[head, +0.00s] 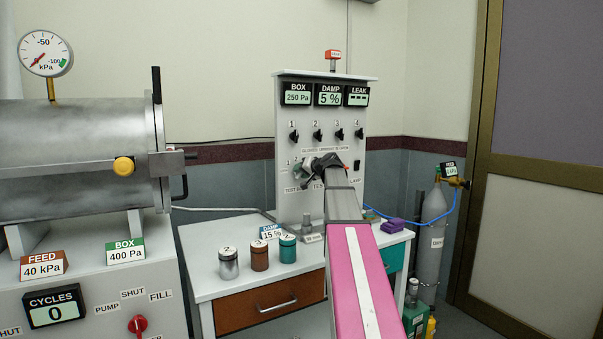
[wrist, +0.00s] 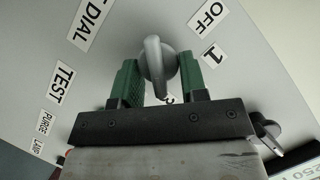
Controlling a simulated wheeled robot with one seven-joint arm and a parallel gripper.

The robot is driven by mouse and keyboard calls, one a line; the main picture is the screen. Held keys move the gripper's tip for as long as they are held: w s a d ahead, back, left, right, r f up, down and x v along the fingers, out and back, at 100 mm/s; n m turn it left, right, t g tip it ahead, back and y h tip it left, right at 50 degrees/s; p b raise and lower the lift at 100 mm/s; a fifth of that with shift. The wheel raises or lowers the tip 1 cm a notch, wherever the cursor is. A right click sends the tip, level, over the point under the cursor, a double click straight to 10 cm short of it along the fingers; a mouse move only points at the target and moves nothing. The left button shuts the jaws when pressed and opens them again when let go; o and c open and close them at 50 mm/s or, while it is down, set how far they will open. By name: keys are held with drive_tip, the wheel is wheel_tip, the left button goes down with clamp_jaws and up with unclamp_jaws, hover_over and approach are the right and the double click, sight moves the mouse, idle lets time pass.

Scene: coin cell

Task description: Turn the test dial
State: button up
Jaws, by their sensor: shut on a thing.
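The test dial (wrist: 154,62) is a round grey knob with a raised grip bar, on the light panel of the upright cabinet. In the wrist view the green fingers of my gripper (wrist: 158,78) stand on both sides of it, shut on the knob. The labels DIAL (wrist: 93,22), OFF (wrist: 209,17) and 1 (wrist: 213,53) lie around it; another number is partly hidden behind the right finger. In the head view my arm reaches the panel below the row of numbered knobs, and hides part of the dial area.
Above are the BOX (head: 297,93), DAMP (head: 330,94) and LEAK (head: 356,95) displays; DAMP reads 5 %. Several black knobs sit below them. Numbered jars, such as a brown one (head: 260,258), stand on the bench (head: 215,238). A grey gas cylinder (head: 432,230) stands right.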

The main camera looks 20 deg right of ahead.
drive_tip(key=o, duration=0.9)
drive_tip(key=v, duration=1.1)
